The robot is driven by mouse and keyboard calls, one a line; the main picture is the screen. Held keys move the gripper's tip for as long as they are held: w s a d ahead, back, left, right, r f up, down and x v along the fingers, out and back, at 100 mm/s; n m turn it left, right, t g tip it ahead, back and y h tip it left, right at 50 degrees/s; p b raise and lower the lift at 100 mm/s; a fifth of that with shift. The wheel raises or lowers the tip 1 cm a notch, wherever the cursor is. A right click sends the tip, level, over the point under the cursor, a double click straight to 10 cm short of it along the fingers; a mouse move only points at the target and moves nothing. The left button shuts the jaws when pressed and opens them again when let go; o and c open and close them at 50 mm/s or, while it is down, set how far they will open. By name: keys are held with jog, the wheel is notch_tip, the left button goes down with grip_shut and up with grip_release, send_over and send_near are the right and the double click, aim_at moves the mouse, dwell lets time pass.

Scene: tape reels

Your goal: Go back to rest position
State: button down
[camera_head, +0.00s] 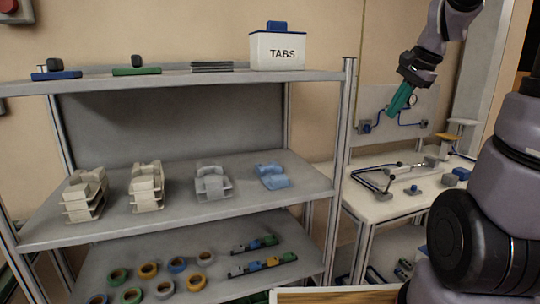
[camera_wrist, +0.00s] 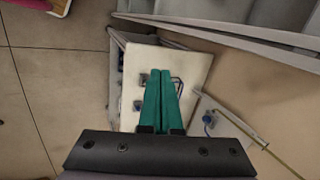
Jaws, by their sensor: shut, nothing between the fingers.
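My gripper (camera_head: 402,98) has teal fingers and hangs in the air at the upper right of the head view, in front of the panel on the back wall. In the wrist view my gripper (camera_wrist: 161,72) shows its two fingers side by side, closed together with nothing between them. It is well to the right of the shelf rack and above the white workbench (camera_head: 372,210). Part of my arm fills the right edge of the head view.
A grey shelf rack (camera_head: 258,209) stands at the left. It carries a white TABS box (camera_head: 277,51), stacked trays (camera_head: 147,188) and several tape reels (camera_head: 148,270). A blue-handled frame (camera_head: 376,183) and small fixtures are on the workbench. The air around my gripper looks clear.

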jog(key=s+a+r+n+t, duration=0.1)
jog(key=s+a+r+n, duration=0.1)
jog(key=s+a+n, duration=0.2)
jog(key=s+a+r+n+t, duration=0.1)
jog(key=s+a+n, duration=0.3)
jog(key=s, duration=0.7)
jog(key=shift+s+r+n+t+h, duration=0.15)
jog(key=shift+r+n+t+h, duration=0.15)
jog(key=shift+r+t+h, duration=0.15)
